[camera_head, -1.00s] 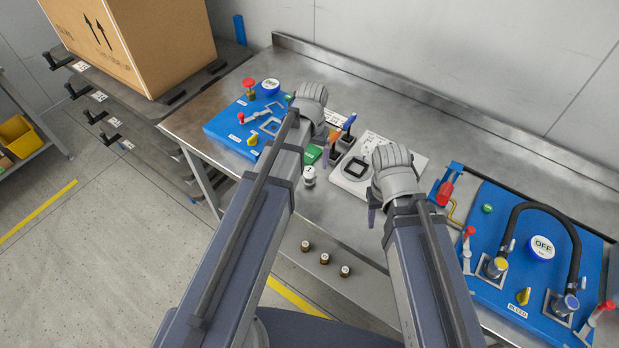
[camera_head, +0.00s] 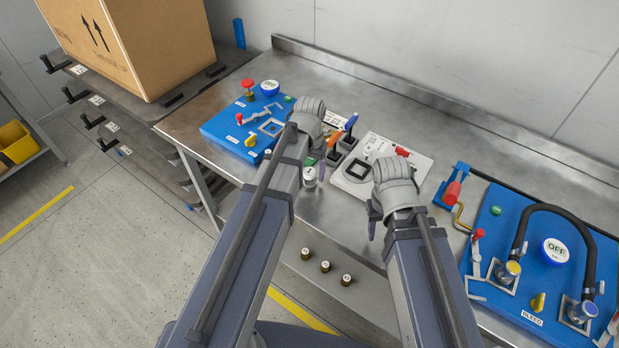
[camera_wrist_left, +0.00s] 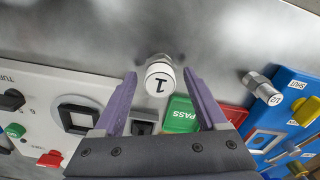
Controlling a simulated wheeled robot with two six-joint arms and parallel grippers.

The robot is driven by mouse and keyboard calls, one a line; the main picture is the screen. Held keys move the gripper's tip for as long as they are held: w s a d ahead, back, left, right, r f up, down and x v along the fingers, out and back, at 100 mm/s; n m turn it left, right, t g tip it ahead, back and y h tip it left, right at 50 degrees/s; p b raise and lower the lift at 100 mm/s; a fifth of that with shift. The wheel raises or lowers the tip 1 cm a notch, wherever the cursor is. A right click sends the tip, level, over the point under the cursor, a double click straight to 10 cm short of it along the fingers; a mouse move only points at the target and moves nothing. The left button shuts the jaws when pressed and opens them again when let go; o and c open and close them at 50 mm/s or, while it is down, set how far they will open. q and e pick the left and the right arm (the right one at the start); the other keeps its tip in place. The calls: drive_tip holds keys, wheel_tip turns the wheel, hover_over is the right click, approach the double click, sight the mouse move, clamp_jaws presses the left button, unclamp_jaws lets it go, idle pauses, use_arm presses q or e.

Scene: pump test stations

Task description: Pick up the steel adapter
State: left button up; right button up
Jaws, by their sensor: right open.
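A small steel adapter (camera_wrist_left: 160,77) with a white top marked 1 stands on the bench in the left wrist view; it also shows in the head view (camera_head: 309,178). My left gripper (camera_wrist_left: 160,74) is open, with one purple finger on each side of the adapter and gaps on both sides. I cannot tell how far the fingers reach down it.
A blue test panel (camera_head: 222,125) is at the left and another (camera_head: 496,212) at the right. Between them are a pale panel (camera_head: 415,158) and a green PASS tray (camera_wrist_left: 180,112). A carton (camera_head: 140,40) stands back left. Several small pieces (camera_head: 325,266) sit on the lower shelf.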

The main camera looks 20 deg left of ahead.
sight(310, 171)
use_arm(q)
clamp_jaws()
idle(0.4)
drive_tip(key=shift+r, duration=0.1)
wheel_tip(310, 171, up, 10)
drive_tip(key=p, duration=1)
use_arm(e)
wheel_tip(310, 171, up, 10)
